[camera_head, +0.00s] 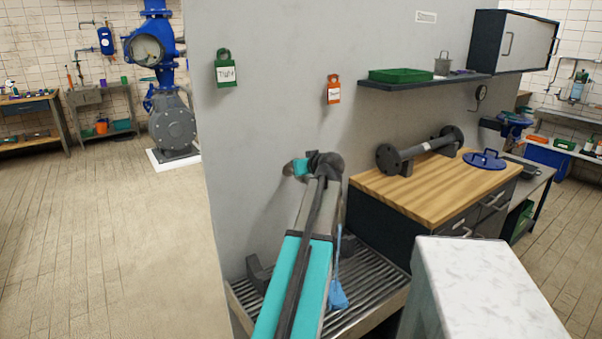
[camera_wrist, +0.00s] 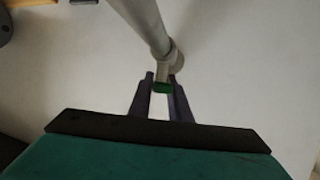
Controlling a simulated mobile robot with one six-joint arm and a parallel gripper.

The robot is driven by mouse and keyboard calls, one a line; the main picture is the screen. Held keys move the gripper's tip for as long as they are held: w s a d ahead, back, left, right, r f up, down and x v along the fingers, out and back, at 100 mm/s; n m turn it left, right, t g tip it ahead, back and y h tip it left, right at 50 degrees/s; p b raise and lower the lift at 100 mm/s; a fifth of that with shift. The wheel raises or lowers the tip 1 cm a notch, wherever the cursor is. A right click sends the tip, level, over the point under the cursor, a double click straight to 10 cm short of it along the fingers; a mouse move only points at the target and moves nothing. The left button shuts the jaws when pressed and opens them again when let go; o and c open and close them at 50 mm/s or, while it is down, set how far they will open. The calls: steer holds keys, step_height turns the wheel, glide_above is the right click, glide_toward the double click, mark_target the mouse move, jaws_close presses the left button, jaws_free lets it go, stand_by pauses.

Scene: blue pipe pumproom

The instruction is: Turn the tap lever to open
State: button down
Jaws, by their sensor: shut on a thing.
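In the wrist view a pale grey pipe (camera_wrist: 140,22) runs down from the top to a rounded tap body (camera_wrist: 174,62). The tap lever (camera_wrist: 162,88) shows a small green end there, close to the tap body. My gripper (camera_wrist: 162,82) has its two dark fingers on either side of the green end and is shut on the lever. In the head view my arm covers the gripper, and the tap and lever cannot be made out.
A grey wall panel (camera_head: 270,130) carries a green tag (camera_head: 226,70) and an orange tag (camera_head: 333,90). A slatted grate (camera_head: 375,298) lies below, with a blue long-handled tool (camera_head: 338,294). A wooden-topped bench (camera_head: 420,197) stands to the right, a pale block (camera_head: 490,285) in front.

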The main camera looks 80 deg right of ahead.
steer(key=shift+s+d+f+n+t+y+b, duration=0.15)
steer(key=shift+n+t+y+b, duration=0.35)
steer(key=shift+n+t+b, duration=0.7)
steer(key=shift+y+b, duration=0.3)
steer(key=shift+b, duration=0.25)
steer(key=shift+n+y+b, duration=0.4)
steer(key=shift+b, duration=0.15)
steer(key=c, duration=1.6)
jaws_free()
steer(key=shift+c, duration=0.2)
steer(key=shift+a+t, duration=0.2)
steer(key=shift+t, duration=0.1)
steer(key=v, duration=1.3)
steer(key=shift+a+r, duration=0.25)
steer(key=shift+a, duration=0.05)
